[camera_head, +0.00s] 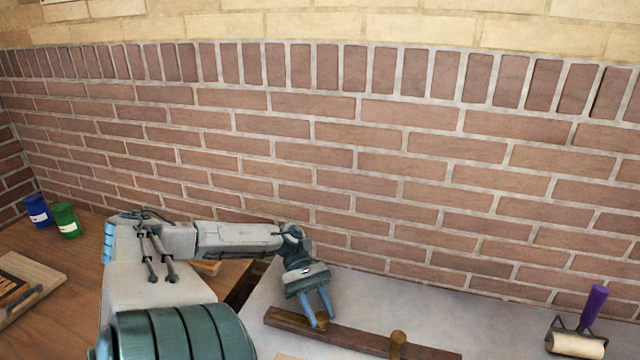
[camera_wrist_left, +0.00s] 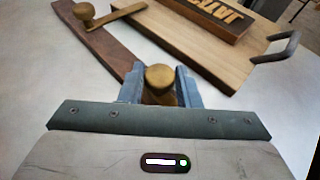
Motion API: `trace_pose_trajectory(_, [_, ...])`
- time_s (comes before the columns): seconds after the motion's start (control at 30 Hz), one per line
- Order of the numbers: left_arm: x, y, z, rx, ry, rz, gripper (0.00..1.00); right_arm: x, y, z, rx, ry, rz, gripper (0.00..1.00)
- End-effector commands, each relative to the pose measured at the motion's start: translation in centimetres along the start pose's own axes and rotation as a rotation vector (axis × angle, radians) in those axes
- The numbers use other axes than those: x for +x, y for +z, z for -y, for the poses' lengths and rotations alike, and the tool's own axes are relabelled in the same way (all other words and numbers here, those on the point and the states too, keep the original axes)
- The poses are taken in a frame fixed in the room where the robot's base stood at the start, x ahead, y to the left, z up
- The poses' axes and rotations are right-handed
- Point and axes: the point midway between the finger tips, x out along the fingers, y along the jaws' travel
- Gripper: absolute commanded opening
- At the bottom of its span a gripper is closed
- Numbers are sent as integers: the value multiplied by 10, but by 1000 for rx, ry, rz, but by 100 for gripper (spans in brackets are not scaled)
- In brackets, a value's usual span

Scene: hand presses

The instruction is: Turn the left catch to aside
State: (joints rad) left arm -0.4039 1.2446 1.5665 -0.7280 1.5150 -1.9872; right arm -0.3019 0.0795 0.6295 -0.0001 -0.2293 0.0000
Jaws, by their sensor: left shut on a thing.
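A dark wooden bar (camera_head: 350,335) lies on the pale table and carries two brass catches; the bar also shows in the left wrist view (camera_wrist_left: 105,45). My left gripper (camera_head: 319,318) reaches down onto the left catch (camera_head: 322,322). In the left wrist view its blue fingers (camera_wrist_left: 160,90) are closed on either side of that catch's round brass knob (camera_wrist_left: 159,77). The catch's arm is mostly hidden by the fingers. The other catch (camera_head: 398,341) is free; in the left wrist view its knob (camera_wrist_left: 84,11) shows with a flat brass arm reaching over a light wooden board (camera_wrist_left: 200,50).
The board bears a brown lettered block (camera_wrist_left: 205,15) and a dark handle (camera_wrist_left: 280,46). A purple-handled roller (camera_head: 577,343) lies at the right. Blue (camera_head: 38,212) and green (camera_head: 66,220) jars stand far left, behind another handled board (camera_head: 45,270). A brick wall closes the back.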

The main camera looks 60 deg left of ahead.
Motion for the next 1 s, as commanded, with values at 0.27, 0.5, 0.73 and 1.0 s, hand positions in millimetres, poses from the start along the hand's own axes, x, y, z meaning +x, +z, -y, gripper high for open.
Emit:
trace_pose_trajectory(0.27, [0, 0, 0, 0, 0, 0, 52, 0, -2, 0, 0, 0, -3, 76])
trace_pose_trajectory(0.5, [-5, -1, 0, -2, -1, -2, 52, 1, -2, 0, 0, 0, -4, 76])
trace_pose_trajectory(0.73, [-45, -2, 0, -4, 1, -5, 52, 5, -2, 0, 0, 0, -4, 76])
trace_pose_trajectory(1.0, [-92, -3, -1, 0, 1, -2, 52, 14, -6, 1, 0, 0, -11, 76])
